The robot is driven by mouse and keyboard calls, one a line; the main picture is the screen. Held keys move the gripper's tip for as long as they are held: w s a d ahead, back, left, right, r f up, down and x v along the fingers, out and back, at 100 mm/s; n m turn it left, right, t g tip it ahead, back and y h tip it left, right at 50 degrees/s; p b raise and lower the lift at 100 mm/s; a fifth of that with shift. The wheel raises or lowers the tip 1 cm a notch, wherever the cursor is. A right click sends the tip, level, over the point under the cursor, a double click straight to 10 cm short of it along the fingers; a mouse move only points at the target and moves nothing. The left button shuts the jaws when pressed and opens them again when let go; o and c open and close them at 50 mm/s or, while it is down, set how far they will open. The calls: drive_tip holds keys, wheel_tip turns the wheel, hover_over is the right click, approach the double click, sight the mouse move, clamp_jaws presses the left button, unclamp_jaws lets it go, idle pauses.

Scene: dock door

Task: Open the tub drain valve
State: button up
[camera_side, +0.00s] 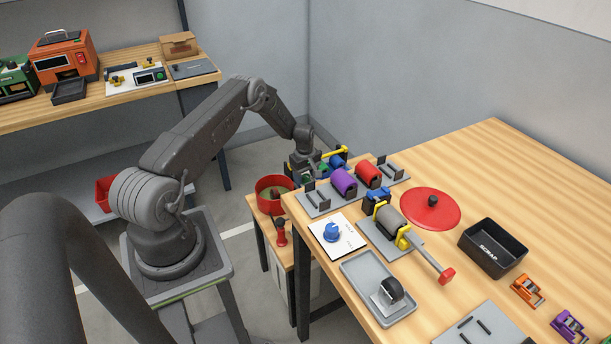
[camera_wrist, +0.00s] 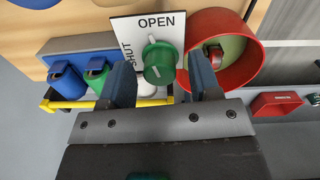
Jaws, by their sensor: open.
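A green knob (camera_wrist: 160,62) sits on a white plate (camera_wrist: 125,28) marked OPEN at the top and SHUT at the left in the wrist view. A pale mark on the knob is on the side toward OPEN. The red tub (camera_wrist: 250,58) stands right beside the plate; it also shows in the side view (camera_side: 268,183). My gripper (camera_wrist: 161,66) is open, its two fingers on either side of the knob in the picture. I cannot tell whether they touch it. In the side view my gripper (camera_side: 306,168) hides most of this spot.
A grey and yellow carrier with blue and green cylinders (camera_wrist: 68,80) is close at the left in the wrist view. In the side view, a blue knob (camera_side: 332,232) on a white card, purple roller (camera_side: 343,182) and scrap bin (camera_side: 493,248) crowd the large table.

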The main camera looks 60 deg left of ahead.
sight(304, 175)
drive_tip(key=c, duration=0.9)
drive_tip(key=shift+m, duration=1.5)
drive_tip(key=o, duration=0.9)
wheel_tip(304, 175, up, 14)
drive_tip(key=shift+s, duration=0.2)
